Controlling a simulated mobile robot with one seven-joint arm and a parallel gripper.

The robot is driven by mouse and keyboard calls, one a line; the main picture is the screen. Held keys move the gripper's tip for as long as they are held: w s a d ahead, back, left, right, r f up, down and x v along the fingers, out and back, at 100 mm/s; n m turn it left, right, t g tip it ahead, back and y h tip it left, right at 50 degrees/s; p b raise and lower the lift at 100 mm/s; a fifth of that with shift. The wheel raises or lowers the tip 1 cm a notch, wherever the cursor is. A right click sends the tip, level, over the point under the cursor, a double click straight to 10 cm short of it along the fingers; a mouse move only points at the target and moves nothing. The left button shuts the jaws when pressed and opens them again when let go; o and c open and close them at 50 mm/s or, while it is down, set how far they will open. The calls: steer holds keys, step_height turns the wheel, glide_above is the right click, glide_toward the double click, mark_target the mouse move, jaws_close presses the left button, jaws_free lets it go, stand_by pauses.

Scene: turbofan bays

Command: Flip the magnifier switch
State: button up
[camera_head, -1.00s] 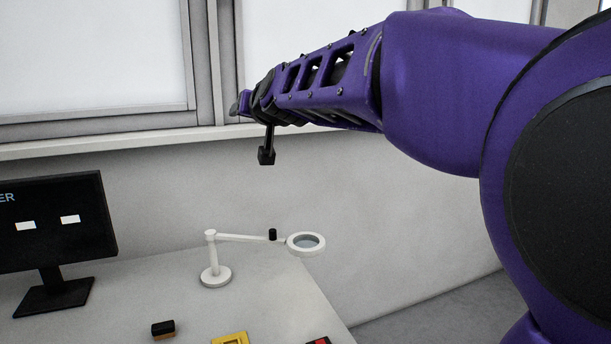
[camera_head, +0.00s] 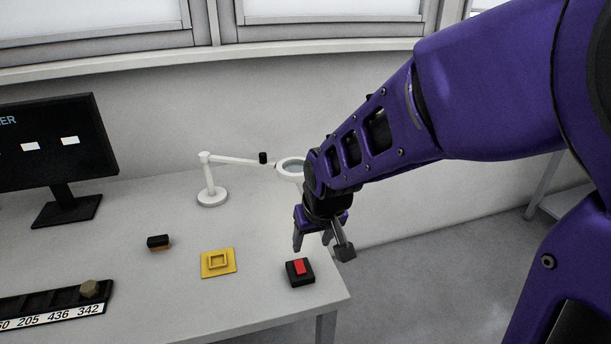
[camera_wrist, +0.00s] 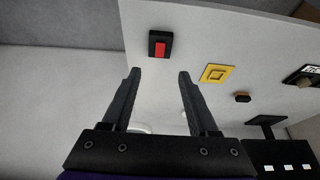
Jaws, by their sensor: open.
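The magnifier (camera_head: 289,166) is a white ring lens on a white jointed arm with a round base, at the back of the table; my arm partly covers the ring in the head view. A switch with a red rocker on a black box (camera_head: 300,272) sits near the table's front right corner. It also shows in the wrist view (camera_wrist: 160,46), beyond the fingertips. My gripper (camera_head: 313,246) points down just above and behind the switch, apart from it. In the wrist view its two fingers (camera_wrist: 160,72) are spread with nothing between them.
A yellow square frame (camera_head: 219,263) lies left of the switch, with a small black and brown block (camera_head: 158,242) further left. A dark numbered rack (camera_head: 60,304) lies front left. A monitor (camera_head: 60,145) stands back left. The white table (camera_head: 250,215) ends just right of the switch.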

mark_target(301, 271)
steer(key=b+x, duration=0.3)
steer(key=x, duration=1.3)
steer(key=shift+w+a+f, duration=0.2)
steer(key=shift+w+f, duration=0.1)
jaws_close()
